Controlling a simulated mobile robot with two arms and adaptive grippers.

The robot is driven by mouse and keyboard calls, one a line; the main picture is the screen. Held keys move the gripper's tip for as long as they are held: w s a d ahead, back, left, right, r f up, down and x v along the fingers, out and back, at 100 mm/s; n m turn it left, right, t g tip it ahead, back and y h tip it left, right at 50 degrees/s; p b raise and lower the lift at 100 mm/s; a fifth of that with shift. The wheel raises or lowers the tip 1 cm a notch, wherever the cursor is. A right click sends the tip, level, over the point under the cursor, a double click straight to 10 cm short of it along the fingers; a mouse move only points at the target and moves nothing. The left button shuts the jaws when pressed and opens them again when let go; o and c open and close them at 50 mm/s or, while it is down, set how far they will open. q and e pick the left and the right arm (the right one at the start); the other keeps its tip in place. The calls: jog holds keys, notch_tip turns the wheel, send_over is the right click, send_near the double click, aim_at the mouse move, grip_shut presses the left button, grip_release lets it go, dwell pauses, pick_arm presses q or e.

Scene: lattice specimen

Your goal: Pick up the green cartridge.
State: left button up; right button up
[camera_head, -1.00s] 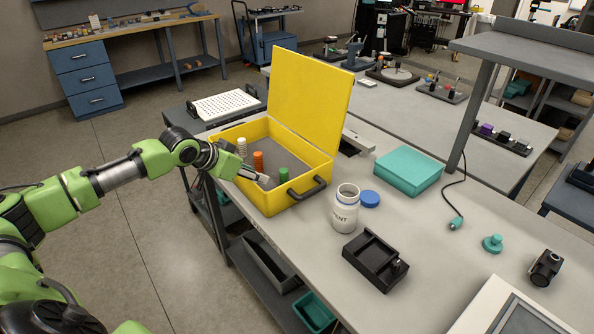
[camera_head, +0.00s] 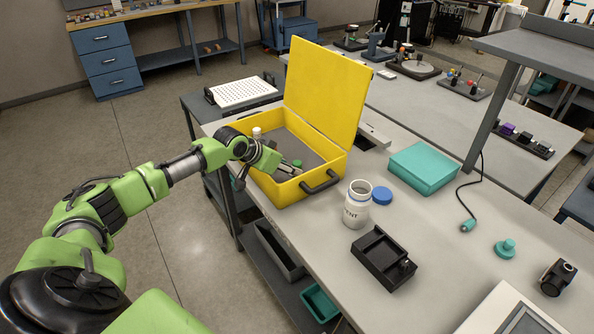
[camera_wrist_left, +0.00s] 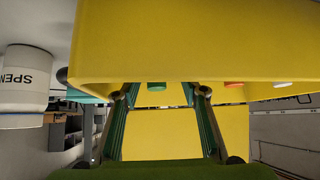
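The green cartridge (camera_head: 297,163) stands in the open yellow case (camera_head: 335,167), near the handle side. Only its top shows in the head view. In the left wrist view its green end (camera_wrist_left: 156,86) shows past the case wall, between my finger lines. My left gripper (camera_head: 286,168) reaches over the case's left wall, with its fingertips close beside the green cartridge. In the wrist view the two fingers of my left gripper (camera_wrist_left: 160,94) are spread apart with nothing held. Whether they touch the cartridge I cannot tell. My right gripper is not in view.
A white cartridge (camera_head: 256,133) stands farther back in the case. An orange one (camera_wrist_left: 233,84) shows in the wrist view; my gripper hides it in the head view. The raised lid (camera_head: 325,90) stands behind. A white jar (camera_head: 356,205) and black fixture (camera_head: 383,258) are right of the case.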

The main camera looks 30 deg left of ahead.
pick_arm(q)
jog(key=shift+w+d+p, duration=0.2)
jog(key=shift+w+p, duration=0.1)
jog(key=shift+w, duration=0.1)
jog(key=x, duration=0.3)
jog(key=shift+w+d+f+p, duration=0.1)
jog(key=shift+d+p, duration=0.1)
jog(key=shift+p, duration=0.2)
jog(key=shift+w+f, duration=0.3)
jog(key=shift+f, duration=0.1)
grip_shut()
